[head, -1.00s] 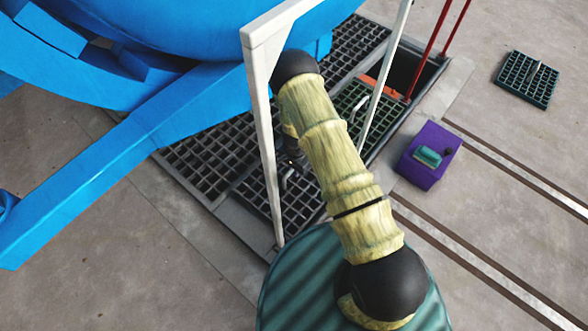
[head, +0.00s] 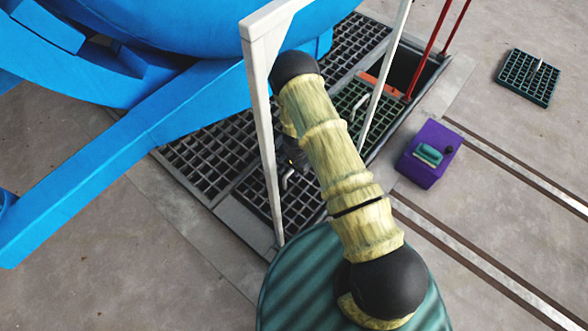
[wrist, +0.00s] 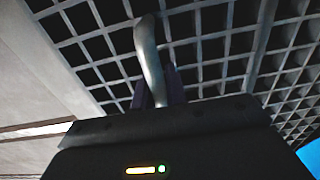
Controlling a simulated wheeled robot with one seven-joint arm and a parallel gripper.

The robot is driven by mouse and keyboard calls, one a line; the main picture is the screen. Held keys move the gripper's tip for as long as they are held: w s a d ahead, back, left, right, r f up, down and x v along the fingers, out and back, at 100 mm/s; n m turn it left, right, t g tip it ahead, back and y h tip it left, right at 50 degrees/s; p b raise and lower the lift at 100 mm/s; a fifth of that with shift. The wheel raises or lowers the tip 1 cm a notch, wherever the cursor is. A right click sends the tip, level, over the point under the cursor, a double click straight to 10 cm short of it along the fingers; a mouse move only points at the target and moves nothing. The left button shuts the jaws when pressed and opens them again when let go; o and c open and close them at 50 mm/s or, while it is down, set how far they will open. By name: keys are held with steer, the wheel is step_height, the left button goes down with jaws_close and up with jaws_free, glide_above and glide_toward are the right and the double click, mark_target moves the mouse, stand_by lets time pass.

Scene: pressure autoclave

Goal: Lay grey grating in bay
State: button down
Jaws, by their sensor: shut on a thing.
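The grey grating (wrist: 215,50) fills much of the wrist view, with a pale bent handle (wrist: 147,50) rising from it. My gripper (wrist: 158,88) is shut on this handle. In the head view, the grey grating (head: 257,193) is at the near end of the framed floor pit, partly behind my arm and a white post. Its handle (head: 287,179) shows just left of my arm; my gripper is mostly hidden there. The grating looks about level with its neighbours, but I cannot tell whether it rests fully in the bay.
A blue vessel and its beam (head: 150,130) stand at left. A white frame (head: 265,120) rises close to my arm. A dark open bay (head: 402,72) lies farther back, near red posts (head: 428,50). A purple box (head: 428,160) and a green grating (head: 528,78) sit at right.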

steer(key=shift+f+b, duration=0.75)
steer(key=shift+f, duration=0.6)
stand_by(0.3)
steer(key=c, duration=1.3)
jaws_free()
steer(key=shift+c, duration=0.2)
step_height(320, 180, up, 17)
steer(key=p, duration=0.9)
steer(key=shift+s+r, duration=0.15)
steer(key=shift+r, duration=0.05)
steer(key=shift+d, duration=0.1)
